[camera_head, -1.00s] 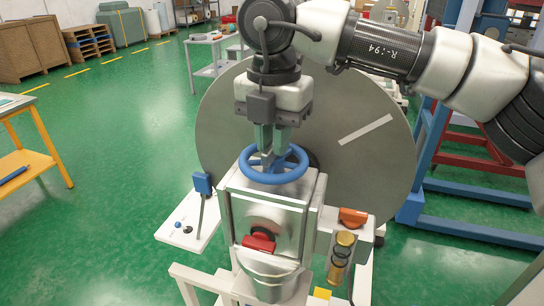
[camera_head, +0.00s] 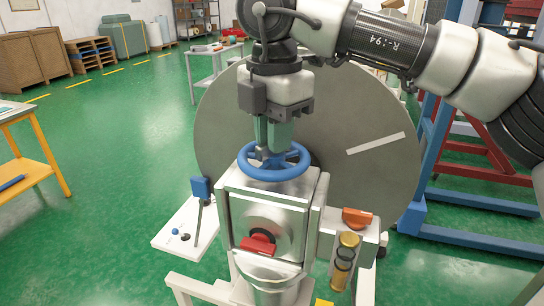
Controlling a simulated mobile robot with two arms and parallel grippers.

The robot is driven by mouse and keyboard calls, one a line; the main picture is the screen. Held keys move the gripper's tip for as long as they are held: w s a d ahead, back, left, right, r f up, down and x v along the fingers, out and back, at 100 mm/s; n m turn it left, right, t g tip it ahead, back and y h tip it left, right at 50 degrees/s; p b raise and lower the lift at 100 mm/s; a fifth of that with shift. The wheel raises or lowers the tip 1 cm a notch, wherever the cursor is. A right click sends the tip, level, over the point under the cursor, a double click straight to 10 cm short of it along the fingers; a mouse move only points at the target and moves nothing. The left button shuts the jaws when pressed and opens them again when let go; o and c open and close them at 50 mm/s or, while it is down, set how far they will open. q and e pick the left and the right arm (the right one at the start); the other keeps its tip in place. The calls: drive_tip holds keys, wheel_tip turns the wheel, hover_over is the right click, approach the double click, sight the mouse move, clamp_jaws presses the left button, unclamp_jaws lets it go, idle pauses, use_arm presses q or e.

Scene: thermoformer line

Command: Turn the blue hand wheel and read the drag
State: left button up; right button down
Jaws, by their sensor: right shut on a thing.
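The blue hand wheel (camera_head: 290,174) lies flat on top of the grey metal machine housing (camera_head: 268,192). My right gripper (camera_head: 271,150) points straight down over the wheel, with its fingers shut at the wheel's inner part. Which spoke or hub part lies between the fingertips is hard to see, as the fingers hide it. My right arm comes in from the upper right. My left gripper is not in view. I see no drag reading that I can make out.
A large grey disc (camera_head: 350,120) with a pale strip stands behind the housing. A blue-handled lever (camera_head: 200,188) and a white shelf (camera_head: 178,240) are at its left. An orange part (camera_head: 357,217) and a brass cylinder (camera_head: 345,262) are at its right. Green floor at left is open.

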idle(0.3)
drive_tip(key=shift+f+m+b, duration=0.2)
drive_tip(key=shift+m+b, duration=0.5)
drive_tip(key=shift+m, duration=0.1)
drive_tip(key=c, duration=1)
unclamp_jaws()
drive_tip(key=shift+r, duration=0.2)
drive_tip(key=shift+c, duration=0.2)
drive_tip(key=shift+r, duration=0.1)
